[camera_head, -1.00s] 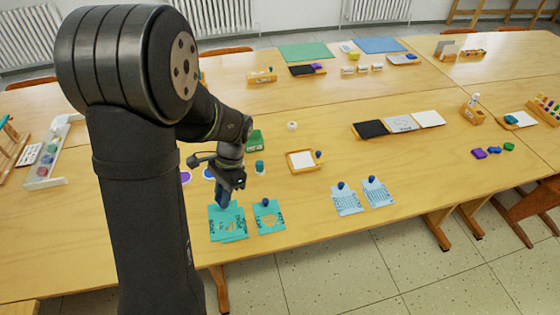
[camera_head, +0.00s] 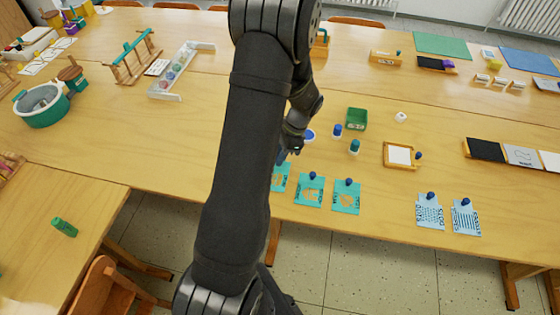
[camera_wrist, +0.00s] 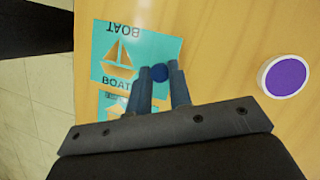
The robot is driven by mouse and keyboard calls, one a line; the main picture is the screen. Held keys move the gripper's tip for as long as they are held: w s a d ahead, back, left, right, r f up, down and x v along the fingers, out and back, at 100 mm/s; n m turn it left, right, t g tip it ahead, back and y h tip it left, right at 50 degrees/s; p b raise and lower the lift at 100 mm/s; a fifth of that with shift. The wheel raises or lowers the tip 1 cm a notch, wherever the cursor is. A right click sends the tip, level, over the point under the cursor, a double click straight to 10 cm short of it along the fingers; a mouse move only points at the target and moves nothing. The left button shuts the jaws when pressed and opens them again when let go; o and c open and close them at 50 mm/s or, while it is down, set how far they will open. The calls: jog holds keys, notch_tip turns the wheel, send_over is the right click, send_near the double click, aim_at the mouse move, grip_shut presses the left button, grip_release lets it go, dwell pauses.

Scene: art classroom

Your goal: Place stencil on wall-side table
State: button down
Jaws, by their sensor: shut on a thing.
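My gripper (camera_wrist: 161,82) is shut on the blue knob (camera_wrist: 159,73) of a teal boat stencil (camera_wrist: 115,62) in the wrist view. The card hangs flat over pale wood; its height is unclear. Part of a second teal card (camera_wrist: 114,103) shows below it, partly behind my fingers. In the head view my gripper (camera_head: 284,155) is partly hidden by my arm, at the left end of a row of teal stencils. The held stencil (camera_head: 281,178) shows there partly. Two more, in the middle (camera_head: 308,192) and at right (camera_head: 346,200), lie on the table with blue knobs.
A purple disc (camera_wrist: 288,76) lies right of the held card. Two light-blue cards (camera_head: 430,213) lie farther right. A green pot (camera_head: 43,106) and a wooden rack (camera_head: 133,62) stand at upper left.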

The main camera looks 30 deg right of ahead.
jog(key=shift+f, duration=1.7)
jog(key=shift+f, duration=0.1)
jog(key=c, duration=1.3)
grip_release()
jog(key=v, duration=1.2)
